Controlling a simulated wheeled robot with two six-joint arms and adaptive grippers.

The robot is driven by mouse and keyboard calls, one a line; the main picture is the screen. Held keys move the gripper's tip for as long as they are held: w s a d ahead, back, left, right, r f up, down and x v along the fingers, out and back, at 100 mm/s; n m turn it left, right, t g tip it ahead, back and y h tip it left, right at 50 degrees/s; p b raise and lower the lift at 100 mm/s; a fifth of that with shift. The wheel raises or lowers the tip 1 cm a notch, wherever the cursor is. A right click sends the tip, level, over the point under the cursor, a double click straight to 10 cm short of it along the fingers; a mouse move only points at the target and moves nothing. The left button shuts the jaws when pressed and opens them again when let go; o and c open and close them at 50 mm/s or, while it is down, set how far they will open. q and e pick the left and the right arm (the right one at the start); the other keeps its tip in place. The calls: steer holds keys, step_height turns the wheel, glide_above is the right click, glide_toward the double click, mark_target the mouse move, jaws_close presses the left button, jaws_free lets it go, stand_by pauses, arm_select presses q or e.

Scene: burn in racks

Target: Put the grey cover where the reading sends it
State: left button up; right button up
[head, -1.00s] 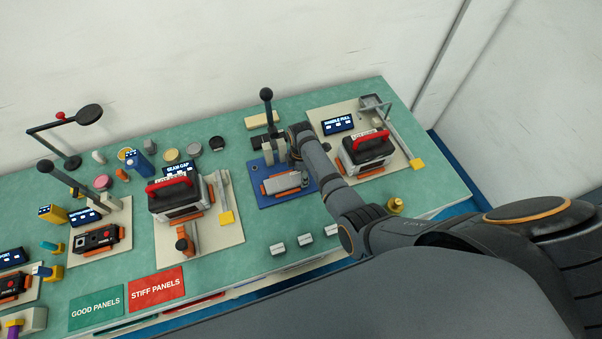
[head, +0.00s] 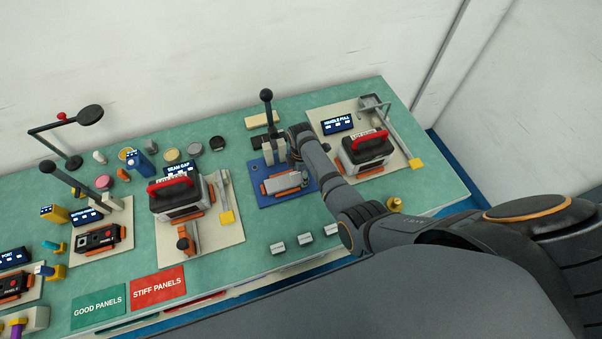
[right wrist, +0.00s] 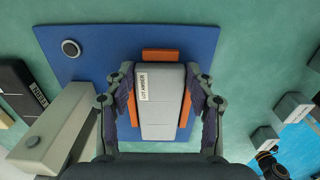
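The grey cover (head: 282,182) is a pale grey block with a white lot label. It sits between orange pieces on a blue plate (head: 270,202). In the right wrist view the cover (right wrist: 161,115) lies lengthwise between the fingers of my right gripper (right wrist: 161,82). The fingers stand apart along its two long sides, with orange strips showing beside it; firm contact is not clear. Small displays read "SEAM GAP" (head: 178,168) and "HANDLE FULL" or similar (head: 337,125); their figures are too small to read. My left gripper is out of view.
A black-knobbed lever (head: 267,105) with beige blocks stands beside the blue plate. Red-handled units stand left (head: 175,196) and right (head: 365,148). Green "GOOD PANELS" (head: 98,305) and red "STIFF PANELS" (head: 158,287) signs lie at the front edge. Several small grey blocks (head: 305,239) sit nearby.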

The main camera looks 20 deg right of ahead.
steer(key=o, duration=0.5)
step_height(320, 180, up, 12)
stand_by(0.3)
